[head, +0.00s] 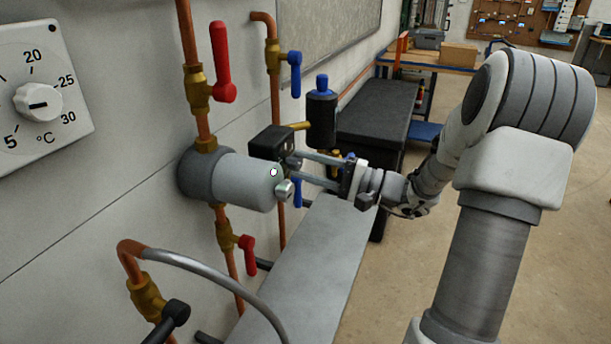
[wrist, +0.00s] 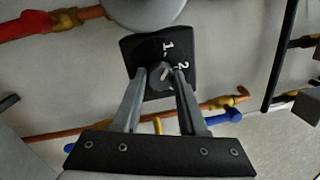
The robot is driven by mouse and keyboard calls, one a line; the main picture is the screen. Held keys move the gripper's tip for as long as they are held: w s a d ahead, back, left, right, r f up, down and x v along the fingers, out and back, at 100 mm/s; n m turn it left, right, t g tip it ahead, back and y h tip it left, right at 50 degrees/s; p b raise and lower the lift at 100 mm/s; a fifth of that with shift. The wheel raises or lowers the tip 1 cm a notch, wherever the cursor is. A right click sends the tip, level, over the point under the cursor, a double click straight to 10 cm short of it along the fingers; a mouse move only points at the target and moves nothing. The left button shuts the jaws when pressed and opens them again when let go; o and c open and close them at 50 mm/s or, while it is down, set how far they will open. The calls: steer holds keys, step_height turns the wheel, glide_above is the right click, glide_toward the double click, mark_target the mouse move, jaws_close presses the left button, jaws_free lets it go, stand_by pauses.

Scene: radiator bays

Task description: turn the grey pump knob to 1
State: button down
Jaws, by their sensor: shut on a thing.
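The grey pump (head: 235,182) is a wide cylinder on the left wall's copper pipe, with a black box (head: 268,142) at its front. In the wrist view the black face (wrist: 185,52) carries the marks 1 and 2. The grey pump knob (wrist: 159,80) sits on that face, with a light pointer line slanting up and right. The line appears to lie between the two marks, but it is small. My gripper (wrist: 160,77) is shut on the knob, one finger on each side. In the head view my gripper (head: 294,170) reaches the box from the right and mostly hides the knob.
Red valve levers (head: 221,65) and blue levers (head: 294,72) stick out from pipes around the pump. A grey hose (head: 215,275) curves below it. A grey ledge (head: 305,275) runs under my arm. A thermostat dial (head: 38,103) hangs at left. The floor at right is clear.

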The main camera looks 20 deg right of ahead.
steer(key=shift+f+n+b, duration=0.1)
steer(key=shift+n+b, duration=0.35)
steer(key=shift+n, duration=0.15)
steer(key=shift+c, duration=2.3)
jaws_free()
steer(key=shift+d, duration=0.15)
steer(key=p+v, duration=0.2)
steer(key=v, duration=1.5)
